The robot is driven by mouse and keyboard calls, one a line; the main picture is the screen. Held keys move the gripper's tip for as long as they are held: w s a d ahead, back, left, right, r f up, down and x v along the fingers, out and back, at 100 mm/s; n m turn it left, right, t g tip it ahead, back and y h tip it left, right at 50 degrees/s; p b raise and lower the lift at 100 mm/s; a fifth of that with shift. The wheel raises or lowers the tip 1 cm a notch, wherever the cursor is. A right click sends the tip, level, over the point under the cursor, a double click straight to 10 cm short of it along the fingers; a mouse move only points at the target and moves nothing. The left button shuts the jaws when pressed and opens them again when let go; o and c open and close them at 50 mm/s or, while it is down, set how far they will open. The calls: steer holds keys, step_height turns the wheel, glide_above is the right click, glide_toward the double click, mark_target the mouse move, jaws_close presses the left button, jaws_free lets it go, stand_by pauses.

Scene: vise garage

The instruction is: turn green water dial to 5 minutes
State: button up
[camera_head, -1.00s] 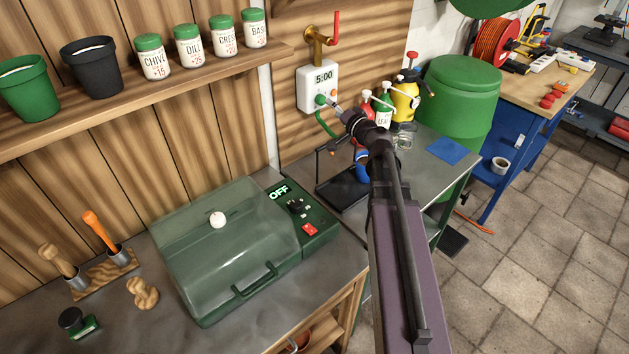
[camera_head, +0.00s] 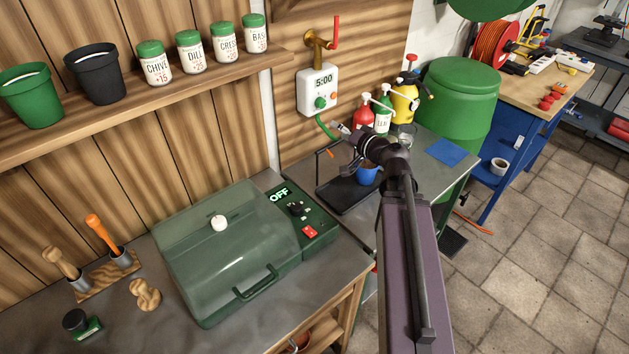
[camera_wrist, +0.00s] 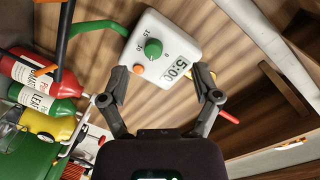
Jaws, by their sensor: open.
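The white water timer (camera_head: 317,91) hangs on the wood wall below a brass tap, and its display reads 5:00. Its green dial (camera_head: 320,102) is at the lower left of its face, with an orange button beside it. In the wrist view the green dial (camera_wrist: 153,48) and the whole timer face (camera_wrist: 165,45) show, turned on their side. My gripper (camera_wrist: 161,80) is open and empty, its two fingers apart in front of the timer. In the head view my gripper (camera_head: 348,139) is below and right of the timer, clear of the dial.
Red, green and yellow bottles (camera_head: 383,107) stand right of the timer. A green hose (camera_head: 325,127) runs down from it. A blue cup (camera_head: 366,176) and dark tray (camera_head: 345,193) are below my gripper. A green-lidded grill (camera_head: 228,250) is at left.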

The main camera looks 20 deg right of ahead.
steer(key=s+a+f+n+g+h+p, duration=0.1)
steer(key=s+a+f+n+g+p, duration=0.1)
steer(key=s+a+n+g+p, duration=0.3)
steer(key=s+a+f+g+h+p, duration=0.1)
steer(key=s+a+f+g+p, duration=0.25)
steer(key=a+g, duration=0.35)
steer(key=s+r+g+h+p, duration=0.2)
steer(key=s+h+p, duration=0.2)
steer(key=s, duration=0.2)
steer(key=shift+d+n+g, duration=0.2)
steer(key=shift+n+g, duration=0.1)
steer(key=shift+g, duration=0.1)
stand_by(0.3)
steer(key=shift+s, duration=0.1)
steer(key=shift+s+d+h, duration=0.25)
steer(key=shift+s+h, duration=0.15)
steer(key=shift+h, duration=0.1)
stand_by(2.0)
